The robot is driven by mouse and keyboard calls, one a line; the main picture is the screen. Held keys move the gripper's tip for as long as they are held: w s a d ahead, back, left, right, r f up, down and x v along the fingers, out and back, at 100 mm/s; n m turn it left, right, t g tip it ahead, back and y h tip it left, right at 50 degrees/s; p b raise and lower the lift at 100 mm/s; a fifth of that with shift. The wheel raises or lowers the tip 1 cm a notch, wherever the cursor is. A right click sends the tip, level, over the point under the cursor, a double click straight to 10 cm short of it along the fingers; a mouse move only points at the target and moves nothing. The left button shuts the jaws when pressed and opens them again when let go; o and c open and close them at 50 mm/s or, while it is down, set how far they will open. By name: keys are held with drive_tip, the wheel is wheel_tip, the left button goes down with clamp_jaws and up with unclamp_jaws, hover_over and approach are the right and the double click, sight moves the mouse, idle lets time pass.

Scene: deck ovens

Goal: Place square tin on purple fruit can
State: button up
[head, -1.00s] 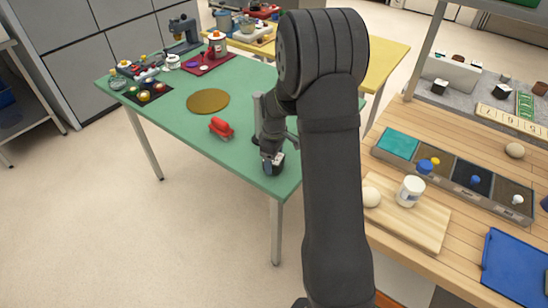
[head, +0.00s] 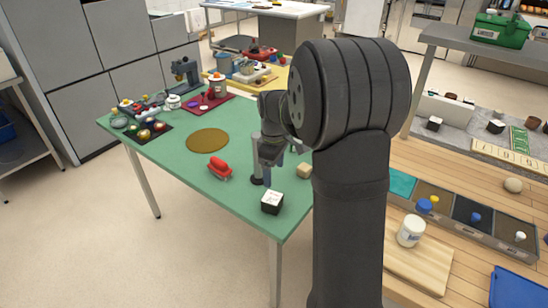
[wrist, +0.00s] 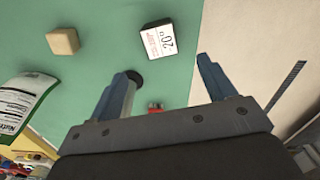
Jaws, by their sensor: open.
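I cannot clearly tell a square tin or a purple fruit can. A small black cube with a white printed top (head: 272,202) sits near the front edge of the green table; its printed face (wrist: 162,42) shows in the wrist view. My gripper (head: 270,175) is open and empty behind the cube, above the table. In the wrist view my open gripper (wrist: 166,72) has the cube ahead between its fingertips, apart from them.
A tan block (head: 304,170), also in the wrist view (wrist: 62,41), lies near the cube. A red object (head: 219,168) and round brown mat (head: 207,140) are left. A grey post (head: 257,155) stands beside my gripper. A green-white nutrition label (wrist: 25,100) shows at wrist-view left.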

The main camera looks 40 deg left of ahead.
sight(272, 197)
drive_tip(key=shift+o, duration=0.4)
drive_tip(key=shift+r, duration=2.25)
drive_tip(key=f, duration=1.8)
drive_tip(key=shift+a+f, duration=0.25)
drive_tip(key=shift+a, duration=0.1)
drive_tip(key=c, duration=1.3)
drive_tip(key=shift+r, duration=0.15)
